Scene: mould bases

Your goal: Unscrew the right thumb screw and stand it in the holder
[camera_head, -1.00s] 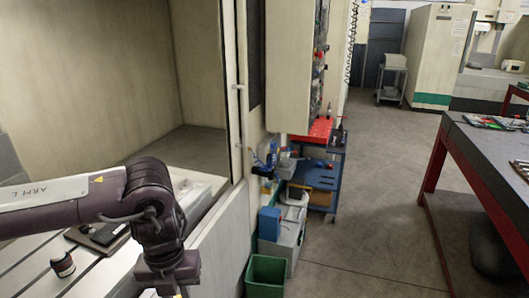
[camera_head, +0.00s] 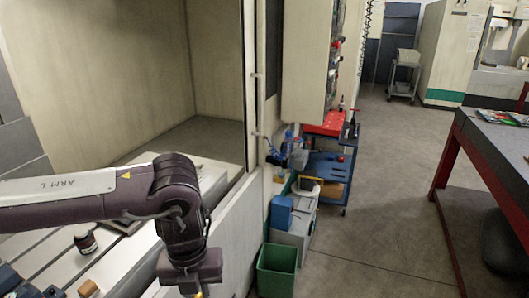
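My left arm (camera_head: 90,195), marked ARM L, reaches in from the left over the pale slotted machine bed. Its wrist hangs down at the bottom edge, and the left gripper's fingers are cut off there, so I cannot tell if they are open or shut. A small brass-coloured knob (camera_head: 88,288) shows at the bottom left, beside blue-grey parts (camera_head: 50,290) cut by the frame edge. I cannot tell whether any of these is the thumb screw, a mould base or the holder. My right gripper is not in view.
A small dark round container (camera_head: 85,241) stands on the bed, with a flat dark-edged plate (camera_head: 125,226) behind it, partly hidden by my arm. A green bin (camera_head: 277,270) and a blue cart (camera_head: 328,170) stand right of the machine. A red-legged bench (camera_head: 490,150) is far right; the floor between is clear.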

